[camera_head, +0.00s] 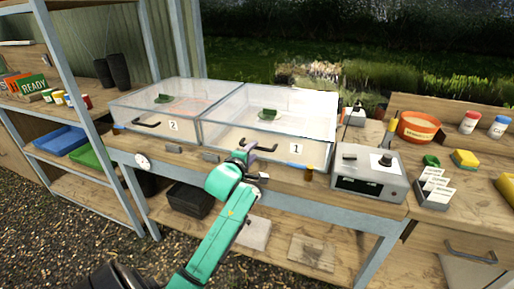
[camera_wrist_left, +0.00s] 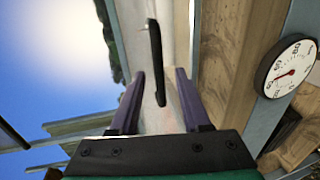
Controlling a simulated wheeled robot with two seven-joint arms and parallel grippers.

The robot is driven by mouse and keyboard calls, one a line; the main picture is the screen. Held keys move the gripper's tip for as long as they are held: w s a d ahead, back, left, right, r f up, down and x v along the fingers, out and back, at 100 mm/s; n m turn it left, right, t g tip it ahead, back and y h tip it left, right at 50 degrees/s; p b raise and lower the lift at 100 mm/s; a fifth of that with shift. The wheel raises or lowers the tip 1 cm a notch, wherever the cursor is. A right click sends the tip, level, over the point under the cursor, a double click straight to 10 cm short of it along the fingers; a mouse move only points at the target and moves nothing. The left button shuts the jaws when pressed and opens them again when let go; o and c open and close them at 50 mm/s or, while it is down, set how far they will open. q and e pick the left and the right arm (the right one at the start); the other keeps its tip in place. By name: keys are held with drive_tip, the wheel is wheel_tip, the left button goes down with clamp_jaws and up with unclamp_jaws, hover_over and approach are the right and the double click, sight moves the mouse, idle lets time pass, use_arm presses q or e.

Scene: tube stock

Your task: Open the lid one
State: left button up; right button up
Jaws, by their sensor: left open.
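Lid one (camera_head: 285,99) is a clear lid on the box labelled 1, with a dark green knob-like piece (camera_head: 269,115) showing through or on it. It lies shut. Its black bar handle (camera_head: 261,147) is at the front edge. My left gripper (camera_head: 246,153) is open at this handle, reaching up from below on a green arm. In the left wrist view the black handle (camera_wrist_left: 155,60) runs between the two parted fingers (camera_wrist_left: 160,84), with gaps on both sides. Whether a finger touches it I cannot tell. My right gripper is not in view.
Box 2's clear lid (camera_head: 165,96) is shut beside it. A grey device (camera_head: 370,172) stands to the right, with a card holder (camera_head: 433,187) and orange bowl (camera_head: 418,127). A round dial (camera_head: 142,162) is on the bench front. A shelf rack (camera_head: 75,90) stands left.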

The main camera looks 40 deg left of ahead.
sight(257, 148)
use_arm(q)
drive_tip(key=shift+x, duration=1.85)
drive_tip(key=shift+d+r, duration=0.1)
drive_tip(key=shift+c, duration=0.4)
clamp_jaws()
